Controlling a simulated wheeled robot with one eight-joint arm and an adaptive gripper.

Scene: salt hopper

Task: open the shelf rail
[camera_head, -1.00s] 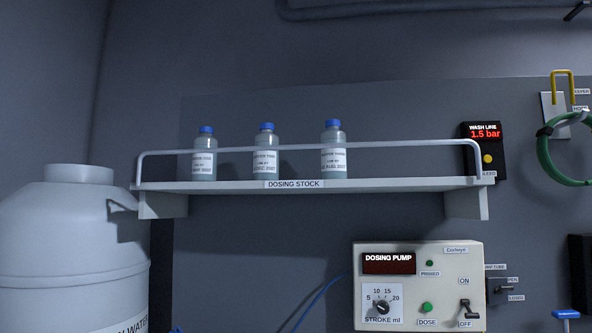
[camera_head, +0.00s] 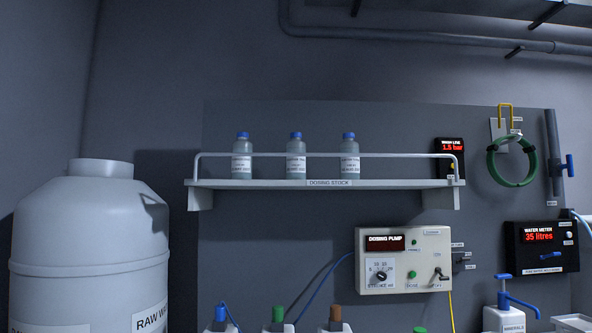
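The shelf rail (camera_head: 400,155) is a thin pale bar running across the front of the white shelf (camera_head: 250,185), bent down at both ends. It stands upright in front of the bottles. The shelf is labelled "DOSING STOCK". Three blue-capped bottles stand on it behind the rail: a left bottle (camera_head: 242,163), a middle bottle (camera_head: 296,163) and a right bottle (camera_head: 349,163). My gripper is not in view.
A large white tank (camera_head: 90,230) stands at left. The dosing pump (camera_head: 400,275) hangs below the shelf. A green hose coil (camera_head: 490,165) and a water meter (camera_head: 540,250) are at right. Several coloured pump tops line the bottom edge. Space before the shelf looks clear.

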